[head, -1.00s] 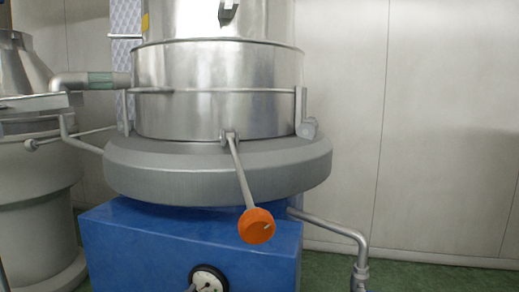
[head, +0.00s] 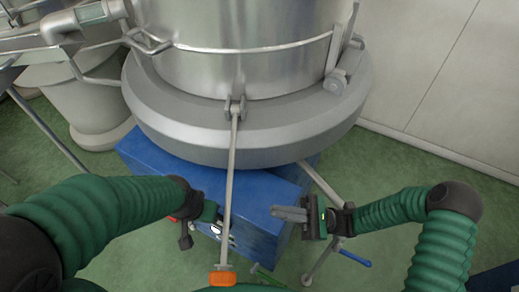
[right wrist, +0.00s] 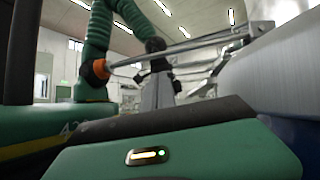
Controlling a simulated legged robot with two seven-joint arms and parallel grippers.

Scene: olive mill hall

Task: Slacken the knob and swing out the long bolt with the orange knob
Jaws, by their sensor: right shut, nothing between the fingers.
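The long bolt (head: 230,180) hangs by its upper end in a bracket (head: 235,106) on the steel drum and stands out from the machine towards me. Its orange knob (head: 222,279) is at the bottom of the head view. The knob (right wrist: 97,68) and rod (right wrist: 180,49) also show in the right wrist view. My right gripper (head: 277,213) is shut and empty, right of the rod and apart from it. My left gripper (head: 187,238) is left of the rod; its fingers are too unclear to judge. Neither gripper is seen holding the bolt.
The grey rim (head: 165,130) of the drum (head: 255,65) overhangs a blue base (head: 150,160). A bent pipe (head: 320,185) runs out at the right, behind my right gripper. Another vessel (head: 95,100) stands at the left. Green floor (head: 410,165) is clear at the right.

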